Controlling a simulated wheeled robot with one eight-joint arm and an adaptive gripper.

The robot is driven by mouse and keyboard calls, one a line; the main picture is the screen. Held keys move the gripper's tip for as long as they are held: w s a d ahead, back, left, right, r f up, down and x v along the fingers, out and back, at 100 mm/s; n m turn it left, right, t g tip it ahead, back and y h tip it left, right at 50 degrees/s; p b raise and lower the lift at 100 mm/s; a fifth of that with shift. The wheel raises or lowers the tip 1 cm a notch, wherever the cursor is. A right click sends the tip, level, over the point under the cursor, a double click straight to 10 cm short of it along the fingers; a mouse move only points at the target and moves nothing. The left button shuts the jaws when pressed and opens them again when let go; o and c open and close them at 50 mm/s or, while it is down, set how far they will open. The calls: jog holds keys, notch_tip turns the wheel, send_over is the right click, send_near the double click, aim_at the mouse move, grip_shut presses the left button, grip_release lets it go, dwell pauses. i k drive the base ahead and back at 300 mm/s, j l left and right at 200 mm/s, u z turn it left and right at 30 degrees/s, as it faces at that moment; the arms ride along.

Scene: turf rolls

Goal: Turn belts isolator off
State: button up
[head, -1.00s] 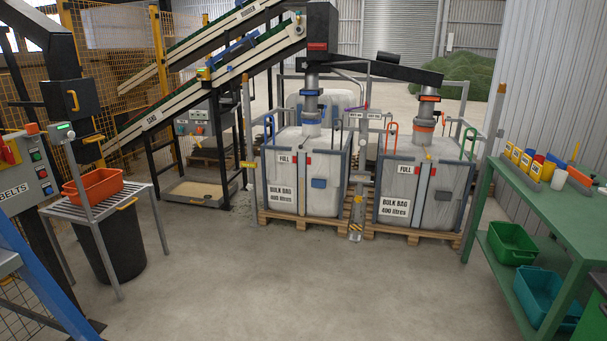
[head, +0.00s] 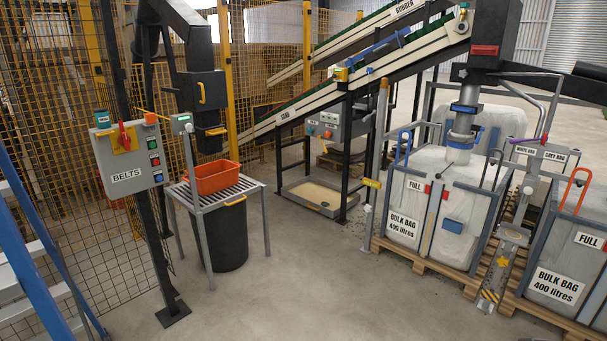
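The grey control box labelled BELTS (head: 130,157) is mounted on a black post at the left of the head view. Its isolator is a red rotary handle (head: 126,136) on a yellow plate; the handle looks close to upright, slightly tilted. Several small buttons, green, red and blue, run down the right side of the box. An orange block sits on its top right corner and a teal tag on its top left. My gripper is not in view.
A slatted stand (head: 216,188) with an orange tray (head: 212,177) stands right of the box, with a black bin (head: 226,235) beneath. Blue steps (head: 38,275) are at the far left. Bulk bags (head: 432,208) on pallets stand right. The central floor (head: 300,290) is clear.

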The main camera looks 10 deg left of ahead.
aim_at(124, 140)
jog(key=i+u, duration=0.3)
jog(key=u, duration=0.2)
jog(key=i+u, duration=0.3)
jog(key=u, duration=0.2)
jog(key=i+l+u, duration=0.1)
jog(key=i+u, duration=0.15)
jog(key=u, duration=0.25)
jog(key=i+l+u, duration=0.25)
jog(key=u, duration=0.2)
